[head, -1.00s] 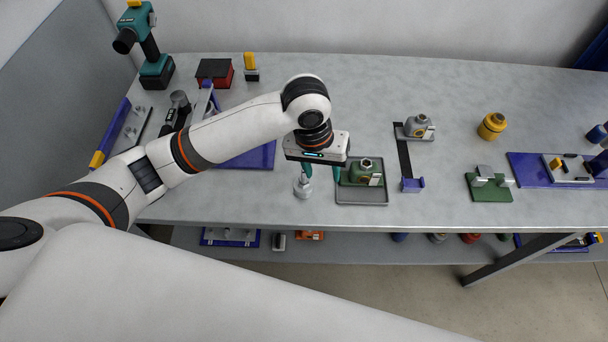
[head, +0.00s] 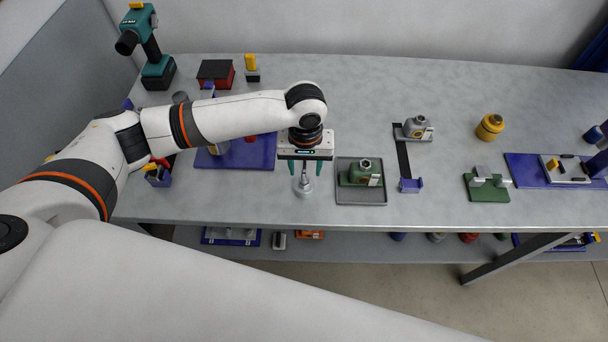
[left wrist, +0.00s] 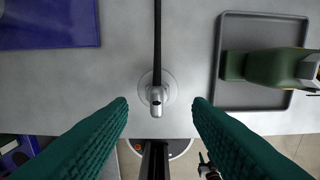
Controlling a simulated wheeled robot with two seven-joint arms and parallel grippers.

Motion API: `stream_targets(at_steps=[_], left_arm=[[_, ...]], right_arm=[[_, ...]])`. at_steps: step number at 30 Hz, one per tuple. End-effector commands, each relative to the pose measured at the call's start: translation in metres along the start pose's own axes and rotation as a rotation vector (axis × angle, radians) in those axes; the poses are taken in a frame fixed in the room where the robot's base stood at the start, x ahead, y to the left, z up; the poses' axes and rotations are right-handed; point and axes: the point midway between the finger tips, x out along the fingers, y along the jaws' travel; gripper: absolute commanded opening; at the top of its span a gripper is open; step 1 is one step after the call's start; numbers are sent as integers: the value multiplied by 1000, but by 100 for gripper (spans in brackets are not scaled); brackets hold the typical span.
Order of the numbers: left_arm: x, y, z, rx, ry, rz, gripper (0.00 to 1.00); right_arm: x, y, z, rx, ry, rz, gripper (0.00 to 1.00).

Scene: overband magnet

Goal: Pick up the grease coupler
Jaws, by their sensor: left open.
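The grease coupler (head: 304,184), a small silver metal piece, stands on a round pale base on the bench near its front edge. In the left wrist view the coupler (left wrist: 156,95) sits midway between the fingers, with a dark hose-like strip running up from it. My left gripper (head: 305,168) points down over it, with green fingers open on either side. In the left wrist view the gripper (left wrist: 160,104) is wide apart and no finger visibly touches the coupler. My right gripper is not in view.
A grey tray (head: 362,199) holding a green block-like part (head: 360,173) lies close on the right. A blue mat (head: 235,153) lies to the left, partly under my arm. The bench's front edge is close by. Bare bench lies behind the tray.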

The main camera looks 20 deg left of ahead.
Motion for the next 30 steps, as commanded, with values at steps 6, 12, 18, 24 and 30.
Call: stream_targets(at_steps=[6,12,18,24,30], left_arm=[[31,3,0,-1,1,2,46],[38,3,0,0,-1,1,46],[38,3,0,0,-1,0,32],[37,3,0,0,-1,0,0],[37,3,1,0,-1,0,0]], right_arm=[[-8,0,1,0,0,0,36],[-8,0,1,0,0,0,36],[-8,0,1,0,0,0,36],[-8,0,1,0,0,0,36],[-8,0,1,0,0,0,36]])
